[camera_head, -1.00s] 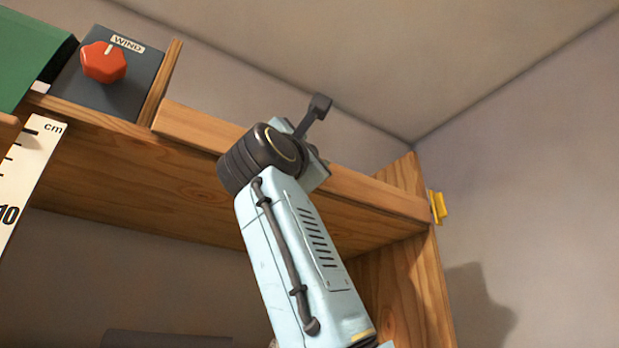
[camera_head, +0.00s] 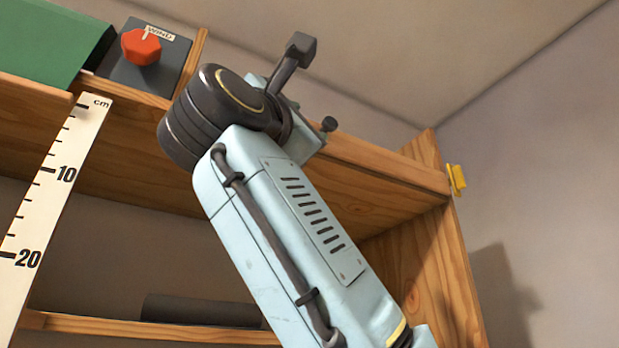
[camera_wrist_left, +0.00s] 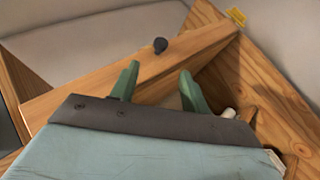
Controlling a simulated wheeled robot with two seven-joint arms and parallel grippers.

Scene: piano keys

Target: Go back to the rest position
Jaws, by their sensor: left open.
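My left gripper (camera_wrist_left: 157,70) shows in the left wrist view with its two green fingers spread and nothing between them. A wooden board (camera_wrist_left: 110,75) and a small black knob (camera_wrist_left: 160,45) lie beyond the fingertips. In the head view a pale blue arm of mine (camera_head: 290,230) rises from the bottom to a black joint in front of the wooden shelf (camera_head: 385,172). No gripper fingers can be made out there. The black knob also shows in the head view (camera_head: 328,124), just right of the joint. My right gripper is not seen.
A red dial (camera_head: 141,47) on a dark panel and a green sheet or cover (camera_head: 50,40) are at upper left. A ruler (camera_head: 50,200) slants at left. A yellow clip (camera_head: 457,180) is on the right upright. A dark roll (camera_head: 200,310) lies on the lower shelf.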

